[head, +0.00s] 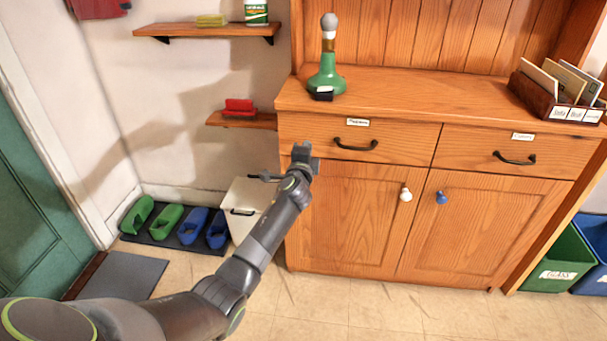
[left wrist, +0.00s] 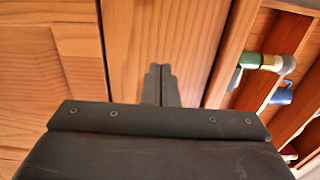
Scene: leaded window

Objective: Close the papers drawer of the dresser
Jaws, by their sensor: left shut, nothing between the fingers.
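The wooden dresser (head: 345,220) has two top drawers side by side. The left drawer (head: 400,148) has a dark curved handle and a small white label; the right drawer (head: 475,145) has the same. The lettering is too small to read surely, so I cannot tell which is the papers drawer. Both fronts look about flush, with no clear gap. My left gripper (head: 303,150) is shut and empty, in front of the left drawer's left end, left of its handle. In the left wrist view its fingers (left wrist: 161,84) point at a wooden front (left wrist: 130,40); contact is unclear. My right gripper is out of view.
A green bottle-like object (head: 326,78) and a file box (head: 540,98) stand on the dresser top. Below are doors with a white knob (head: 405,195) and a blue knob (head: 441,198). A white bin (head: 245,200) stands left; green (head: 557,262) and blue bins stand right.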

